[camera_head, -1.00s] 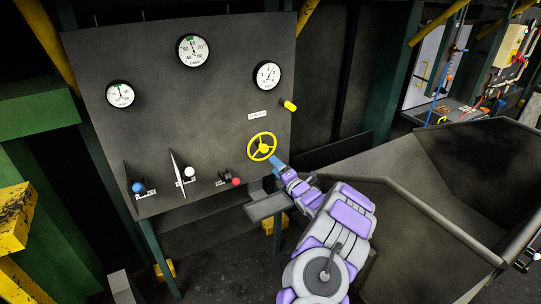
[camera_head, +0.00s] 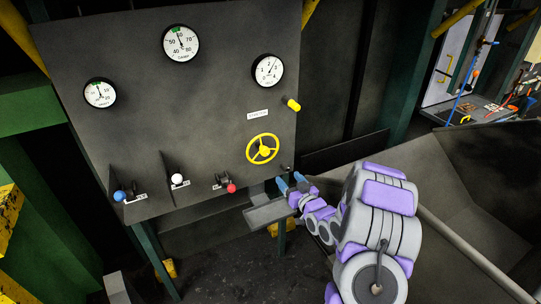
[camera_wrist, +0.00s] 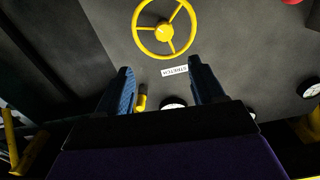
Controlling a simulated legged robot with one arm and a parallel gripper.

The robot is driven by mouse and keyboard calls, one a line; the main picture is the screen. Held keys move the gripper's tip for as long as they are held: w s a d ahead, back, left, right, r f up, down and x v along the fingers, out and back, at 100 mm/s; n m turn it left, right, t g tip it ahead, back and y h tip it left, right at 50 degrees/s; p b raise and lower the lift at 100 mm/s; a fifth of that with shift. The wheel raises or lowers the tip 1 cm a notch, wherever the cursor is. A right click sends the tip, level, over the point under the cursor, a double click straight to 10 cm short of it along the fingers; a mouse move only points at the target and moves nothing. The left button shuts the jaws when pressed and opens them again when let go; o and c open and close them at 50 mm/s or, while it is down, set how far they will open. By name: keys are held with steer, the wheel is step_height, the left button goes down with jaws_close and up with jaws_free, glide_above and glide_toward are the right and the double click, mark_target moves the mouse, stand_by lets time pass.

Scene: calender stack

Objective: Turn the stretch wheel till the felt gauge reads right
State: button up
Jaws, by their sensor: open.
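The yellow three-spoked stretch wheel (camera_head: 262,149) is on the dark panel, below the "STRETCH" label (camera_head: 258,113). The right-hand round gauge (camera_head: 268,71), marked with low numbers, seems to be the felt gauge; its needle points up and to the right. My gripper (camera_head: 291,183) is open and empty, below and right of the wheel and apart from it. In the wrist view the wheel (camera_wrist: 164,31) lies ahead of my two blue fingers (camera_wrist: 161,66), not between them. The gauge faces there are mostly hidden.
Two other gauges (camera_head: 181,43) (camera_head: 100,93) are on the panel. A yellow knob (camera_head: 293,104) sticks out above the wheel. Levers with blue (camera_head: 119,196), white (camera_head: 177,179) and red (camera_head: 231,188) knobs line the lower panel. A grey metal trough (camera_head: 470,180) stands at right.

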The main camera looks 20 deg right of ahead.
mark_target(266, 154)
steer(key=w+b, duration=0.1)
steer(key=w, duration=0.4)
steer(key=w+a+b, duration=0.1)
steer(key=w, duration=0.9)
steer(key=shift+w+a+b, duration=0.15)
steer(key=shift+w+b, duration=0.1)
steer(key=shift+b, duration=0.15)
steer(key=shift+w+a, duration=0.1)
steer(key=shift+w, duration=0.4)
steer(key=shift+d, duration=0.2)
steer(key=shift+c, duration=0.8)
steer(key=shift+a, duration=0.1)
jaws_close()
